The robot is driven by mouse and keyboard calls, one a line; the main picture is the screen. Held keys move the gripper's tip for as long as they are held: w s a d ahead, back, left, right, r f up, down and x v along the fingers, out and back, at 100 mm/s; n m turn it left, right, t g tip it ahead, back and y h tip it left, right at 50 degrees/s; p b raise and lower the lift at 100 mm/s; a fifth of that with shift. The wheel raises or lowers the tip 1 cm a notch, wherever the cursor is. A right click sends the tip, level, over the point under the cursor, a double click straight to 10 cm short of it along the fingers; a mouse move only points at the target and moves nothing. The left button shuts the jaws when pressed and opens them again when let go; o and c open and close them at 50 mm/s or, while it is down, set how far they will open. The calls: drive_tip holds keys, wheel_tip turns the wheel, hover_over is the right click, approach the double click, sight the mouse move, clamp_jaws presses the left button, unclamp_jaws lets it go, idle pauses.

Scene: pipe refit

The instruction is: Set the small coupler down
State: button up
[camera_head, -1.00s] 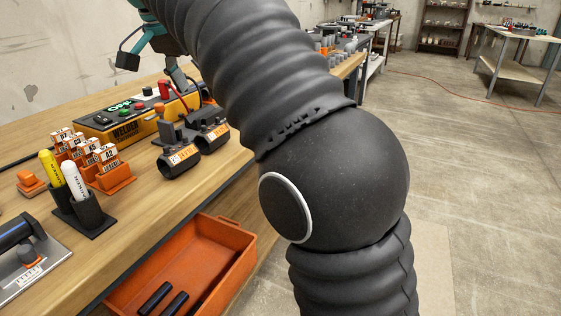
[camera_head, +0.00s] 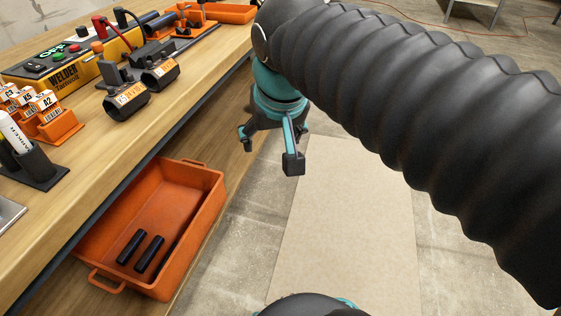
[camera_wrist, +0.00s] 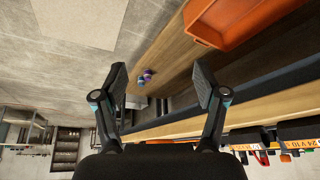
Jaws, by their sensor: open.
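My gripper (camera_head: 268,150) is open and empty, hanging pointing down beside the bench's front edge, above the floor. Its two spread fingers also show in the wrist view (camera_wrist: 160,84), with nothing gripped between them. Two black fittings with orange labels stand on the bench, a front one (camera_head: 127,103) and a rear one (camera_head: 160,75); both are apart from my gripper. I cannot tell whether either is the small coupler. A small blue and purple thing (camera_wrist: 147,76) shows far beyond the fingers in the wrist view, too small to identify.
An orange crate (camera_head: 198,215) holding black pipe pieces sits low beside the bench (camera_head: 110,160). On the bench are a yellow welder (camera_head: 50,68), an orange rack of labelled tags (camera_head: 57,130) and a marker holder (camera_head: 33,168). The floor right of the crate is clear.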

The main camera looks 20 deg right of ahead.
drive_tip(key=s+d+f+n, duration=0.1)
drive_tip(key=s+d+f, duration=0.1)
drive_tip(key=s+f, duration=0.4)
wheel_tip(320, 180, down, 3)
drive_tip(key=shift+s+t, duration=0.2)
drive_tip(key=shift+t, duration=0.1)
